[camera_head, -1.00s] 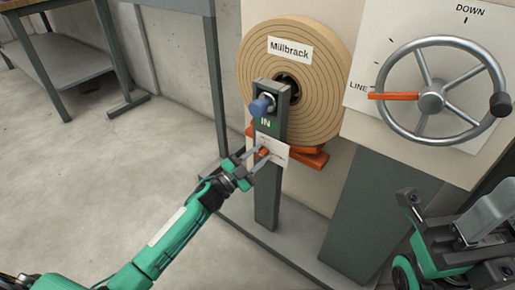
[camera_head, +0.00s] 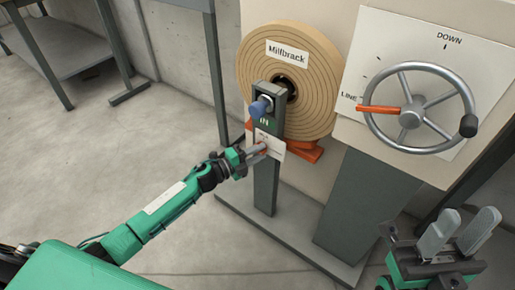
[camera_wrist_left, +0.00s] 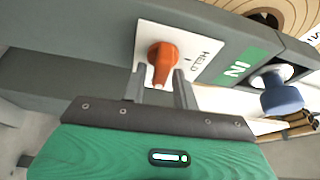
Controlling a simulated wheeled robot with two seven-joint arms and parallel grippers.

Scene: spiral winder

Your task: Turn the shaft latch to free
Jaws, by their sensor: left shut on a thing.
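The shaft latch is an orange knob (camera_wrist_left: 162,60) on a white plate (camera_wrist_left: 190,52) marked HELD, on a grey post (camera_head: 266,185). My left gripper (camera_head: 257,151) reaches the plate from the left in the head view. In the left wrist view its two grey fingers (camera_wrist_left: 160,80) stand either side of the knob and are shut on it. The fingers partly hide the knob in the head view. My right gripper (camera_head: 458,228) is open and empty at the lower right, with its two fingers apart.
A blue knob (camera_head: 260,107) sticks out above a green IN label (camera_head: 265,121). Behind it is a large tan roll (camera_head: 316,75) labelled Millbrack. A handwheel (camera_head: 410,117) with an orange pointer at LINE is at the right. A table (camera_head: 60,42) stands at the far left; the floor between is clear.

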